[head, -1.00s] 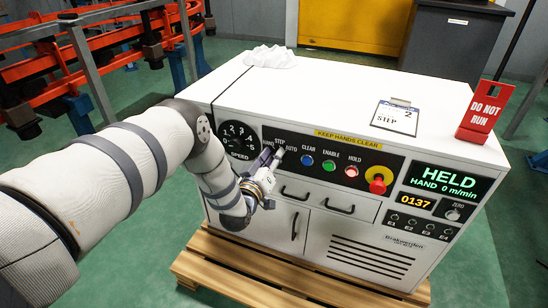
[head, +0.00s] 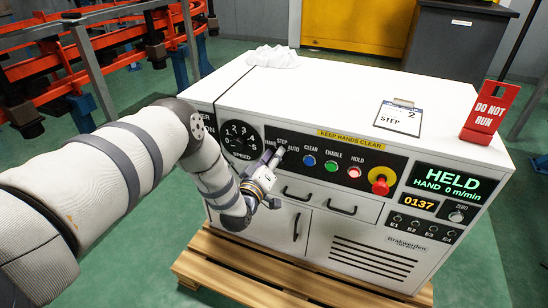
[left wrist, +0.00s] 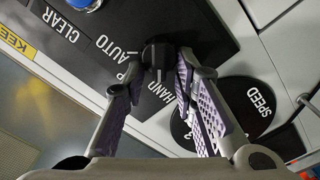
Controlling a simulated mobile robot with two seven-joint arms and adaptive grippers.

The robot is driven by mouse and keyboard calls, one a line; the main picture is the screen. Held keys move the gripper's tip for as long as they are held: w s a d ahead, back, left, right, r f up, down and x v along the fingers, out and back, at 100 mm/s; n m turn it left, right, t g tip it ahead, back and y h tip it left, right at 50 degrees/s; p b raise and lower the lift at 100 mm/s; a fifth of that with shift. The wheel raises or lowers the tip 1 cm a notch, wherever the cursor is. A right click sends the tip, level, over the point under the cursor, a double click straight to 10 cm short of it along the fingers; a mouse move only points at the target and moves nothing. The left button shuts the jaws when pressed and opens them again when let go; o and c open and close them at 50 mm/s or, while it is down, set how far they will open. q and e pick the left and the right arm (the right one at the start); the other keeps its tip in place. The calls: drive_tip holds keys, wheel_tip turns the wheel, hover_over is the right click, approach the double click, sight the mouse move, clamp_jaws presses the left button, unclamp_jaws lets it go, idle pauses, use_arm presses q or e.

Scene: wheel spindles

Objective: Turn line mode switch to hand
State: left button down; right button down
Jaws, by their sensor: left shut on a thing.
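The line mode switch is a black knob (left wrist: 157,54) on the cabinet's black panel, with HAND, STEP and AUTO printed around it. My left gripper (head: 273,157) reaches the panel from the left and front in the head view. In the left wrist view its two purple-padded fingers stand on either side of the knob, shut on it. The display (head: 449,183) reads HELD, HAND 0 m/min. My right gripper is not in view.
Right of the switch are the blue CLEAR button (head: 309,160), green ENABLE button (head: 330,166), lit red HOLD button (head: 354,172) and red emergency stop (head: 380,185). The speed dial (head: 240,138) is to its left.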

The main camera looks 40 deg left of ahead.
use_arm(q)
drive_tip(key=c, duration=1.3)
unclamp_jaws()
drive_tip(key=shift+d, duration=0.1)
drive_tip(key=v, duration=1.2)
drive_tip(key=shift+s, duration=0.1)
